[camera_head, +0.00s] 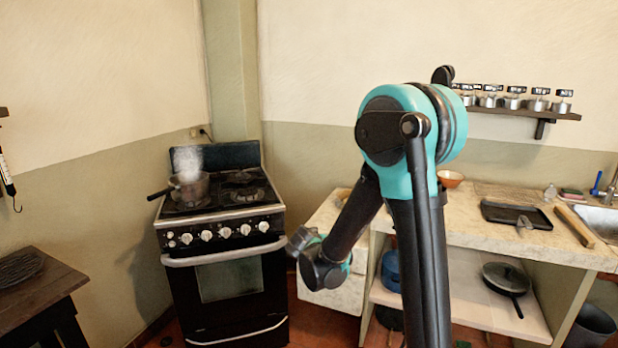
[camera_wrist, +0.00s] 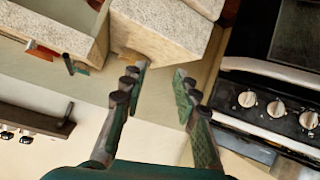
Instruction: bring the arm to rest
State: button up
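My gripper (camera_wrist: 161,72) shows in the wrist view with its two dark fingers apart and nothing between them. In the head view my arm rises in front of the counter and bends over at the teal joint. Its lower link comes down to the left, ending between the stove and the counter. The fingers cannot be made out clearly there. The wrist view is turned over, with the counter at the top and the wall below.
A black stove (camera_head: 225,256) with a steaming pot (camera_head: 189,191) stands left of my arm. A stone counter (camera_head: 462,228) with a black tray (camera_head: 516,214) is at right. A wall shelf (camera_head: 520,113) holds several small jars. A dark table (camera_head: 38,296) stands at far left.

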jog(key=s+d+f+g, duration=0.2)
jog(key=s+d+g, duration=0.2)
jog(key=s+d, duration=1.05)
jog(key=s+f+g+y, duration=0.2)
jog(key=s+f+g, duration=0.1)
jog(key=s, duration=1.2)
jog(key=shift+d+f+y, duration=0.35)
jog(key=shift+f+y, duration=0.05)
jog(key=shift+f, duration=0.1)
